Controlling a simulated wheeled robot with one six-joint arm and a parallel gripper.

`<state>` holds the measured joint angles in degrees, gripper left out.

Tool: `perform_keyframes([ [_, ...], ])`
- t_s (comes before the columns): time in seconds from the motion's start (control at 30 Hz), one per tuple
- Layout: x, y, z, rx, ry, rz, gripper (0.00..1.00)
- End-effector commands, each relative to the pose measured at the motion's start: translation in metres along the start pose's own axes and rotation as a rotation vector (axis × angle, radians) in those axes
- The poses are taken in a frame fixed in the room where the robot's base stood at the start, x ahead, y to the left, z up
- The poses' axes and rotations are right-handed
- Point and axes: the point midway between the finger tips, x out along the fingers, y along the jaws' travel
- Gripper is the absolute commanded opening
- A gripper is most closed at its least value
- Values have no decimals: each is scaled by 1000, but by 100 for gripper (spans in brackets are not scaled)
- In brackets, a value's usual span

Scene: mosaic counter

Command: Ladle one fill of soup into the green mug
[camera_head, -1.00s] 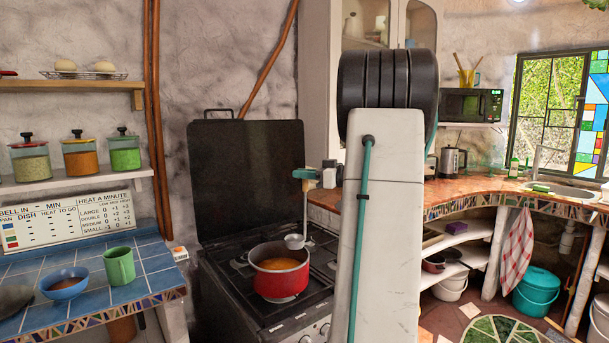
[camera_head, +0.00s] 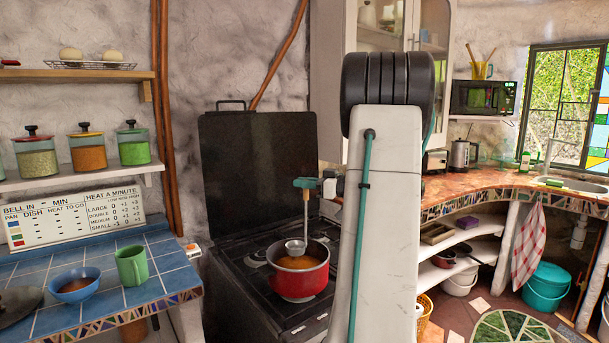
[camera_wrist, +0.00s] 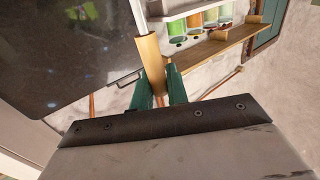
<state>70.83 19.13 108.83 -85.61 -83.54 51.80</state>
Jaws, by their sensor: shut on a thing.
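A red pot (camera_head: 299,281) with orange-brown soup (camera_head: 308,262) stands on the stove. My gripper (camera_head: 306,184) is shut on the handle of a ladle (camera_head: 305,215). The wooden handle also shows between the green fingers in the wrist view (camera_wrist: 151,62). The ladle hangs upright, its metal bowl (camera_head: 296,247) over the left back part of the pot; I cannot tell if it touches the soup. The green mug (camera_head: 132,265) stands upright on the blue tiled counter at the left. Its inside is mostly hidden.
A blue bowl (camera_head: 75,285) with brown contents stands left of the mug, with a dark lid (camera_head: 18,305) beside it. The raised black stove cover (camera_head: 258,180) stands behind the pot. The tiled counter (camera_head: 165,262) has bare room right of the mug.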

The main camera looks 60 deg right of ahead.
Motion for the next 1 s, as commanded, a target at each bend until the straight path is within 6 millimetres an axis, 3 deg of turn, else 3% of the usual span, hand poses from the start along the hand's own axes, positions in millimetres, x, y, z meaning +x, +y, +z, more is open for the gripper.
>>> perform_keyframes([
  [0.7, 1, 0, 71, 2, 0, -1, 0],
  [1.0, 1, 0, 86, 0, 0, -1, 0],
])
